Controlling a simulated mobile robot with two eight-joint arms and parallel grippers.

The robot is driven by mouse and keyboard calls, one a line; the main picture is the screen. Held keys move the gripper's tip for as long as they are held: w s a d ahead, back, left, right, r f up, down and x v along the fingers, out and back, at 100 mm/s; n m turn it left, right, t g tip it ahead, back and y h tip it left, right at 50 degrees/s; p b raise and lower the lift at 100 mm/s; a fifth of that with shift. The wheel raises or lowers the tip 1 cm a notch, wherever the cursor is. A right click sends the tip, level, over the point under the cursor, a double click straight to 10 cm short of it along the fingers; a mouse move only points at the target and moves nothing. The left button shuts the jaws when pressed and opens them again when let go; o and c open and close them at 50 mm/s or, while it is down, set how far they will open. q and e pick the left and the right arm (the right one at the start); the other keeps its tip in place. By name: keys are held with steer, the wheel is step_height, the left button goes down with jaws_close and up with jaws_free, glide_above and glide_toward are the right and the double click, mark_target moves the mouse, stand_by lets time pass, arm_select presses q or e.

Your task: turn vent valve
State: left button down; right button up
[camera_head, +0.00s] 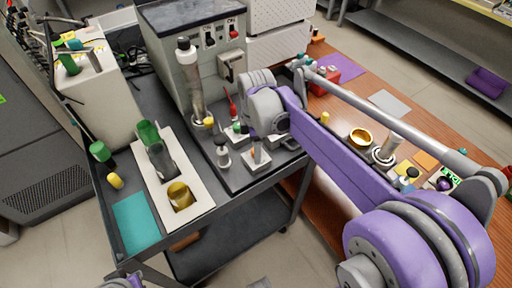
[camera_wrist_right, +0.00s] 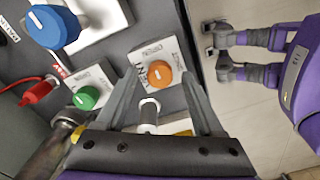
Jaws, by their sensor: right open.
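The vent valve is an orange knob (camera_wrist_right: 161,77) on a white block marked VENT. It also shows in the head view as a small orange piece (camera_head: 257,156) near the front edge of the grey cart. My right gripper (camera_wrist_right: 160,70) is open and empty. Its two fingers appear either side of the knob in the wrist view; I cannot tell whether they touch it. In the head view my right arm covers most of this gripper.
A green knob (camera_wrist_right: 86,97), a blue knob (camera_wrist_right: 50,27) and a red plug (camera_wrist_right: 37,92) lie left of the valve in the wrist view. A grey instrument box (camera_head: 195,55) stands behind the valve. A white rack (camera_head: 191,199) with cylinders stands left.

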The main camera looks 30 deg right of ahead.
steer(key=shift+f, duration=0.1)
jaws_close()
stand_by(0.3)
steer(key=m, duration=0.4)
steer(key=shift+p, duration=0.3)
steer(key=m, duration=0.9)
steer(key=shift+p, duration=0.3)
steer(key=m, duration=0.4)
steer(key=shift+m, duration=0.4)
